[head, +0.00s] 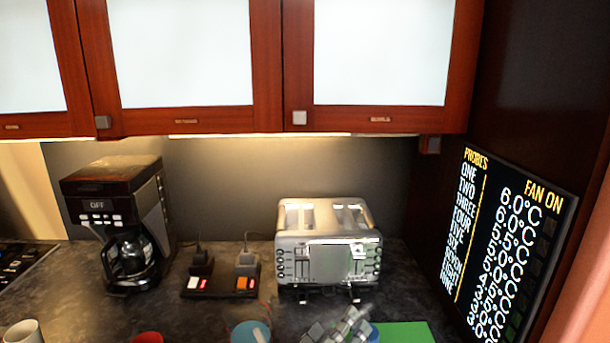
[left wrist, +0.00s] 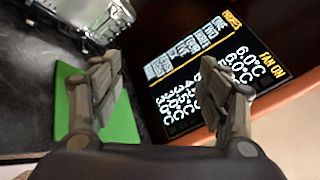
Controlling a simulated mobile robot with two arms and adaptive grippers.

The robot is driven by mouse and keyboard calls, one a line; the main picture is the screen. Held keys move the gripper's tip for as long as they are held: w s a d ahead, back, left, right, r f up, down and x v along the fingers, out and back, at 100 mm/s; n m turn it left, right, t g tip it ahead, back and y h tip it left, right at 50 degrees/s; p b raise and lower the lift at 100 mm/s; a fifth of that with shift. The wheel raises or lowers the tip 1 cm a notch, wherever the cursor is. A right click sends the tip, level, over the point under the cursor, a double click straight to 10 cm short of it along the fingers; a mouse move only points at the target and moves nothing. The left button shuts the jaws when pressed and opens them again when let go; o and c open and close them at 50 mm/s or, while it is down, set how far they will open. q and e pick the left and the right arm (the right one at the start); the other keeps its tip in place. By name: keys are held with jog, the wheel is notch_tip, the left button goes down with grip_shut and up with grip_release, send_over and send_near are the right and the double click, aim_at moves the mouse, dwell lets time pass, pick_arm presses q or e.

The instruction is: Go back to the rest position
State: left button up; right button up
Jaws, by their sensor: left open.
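My left gripper (head: 341,326) shows at the bottom edge of the head view, in front of the toaster and beside the green board. In the left wrist view the left gripper (left wrist: 158,95) is open, its two fingers wide apart with nothing between them. Most of the left arm is hidden below the head view's lower edge. My right gripper is not in either view.
A silver toaster (head: 328,262), a coffee maker (head: 118,225) and a black switch stand (head: 220,282) stand along the back counter. A green board (head: 405,333), blue cup (head: 251,332), red cup (head: 148,338) and white mug (head: 22,333) are nearer. A display panel (head: 505,245) is at right.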

pick_arm(q)
jog(key=s+a+f+n+g+y, duration=0.25)
jog(key=a+f+n+y, duration=0.45)
jog(key=a+f+n, duration=0.8)
jog(key=s+a+f+n+g+y, duration=0.1)
jog(key=s+a+f+n+g, duration=0.35)
jog(key=s+f+n, duration=0.35)
jog(key=s+a+f+n+g+y, duration=0.2)
jog(key=s+a+f+n+g, duration=0.35)
jog(key=s, duration=0.45)
notch_tip(320, 180, down, 33)
jog(key=s+n+b, duration=0.2)
jog(key=s+b, duration=0.1)
jog(key=b, duration=0.3)
jog(key=s+a+f+g+b, duration=0.1)
jog(key=s+a+f+b, duration=0.2)
jog(key=s+f, duration=1.3)
notch_tip(320, 180, down, 3)
jog(key=shift+f+b, duration=0.1)
jog(key=shift+b, duration=0.4)
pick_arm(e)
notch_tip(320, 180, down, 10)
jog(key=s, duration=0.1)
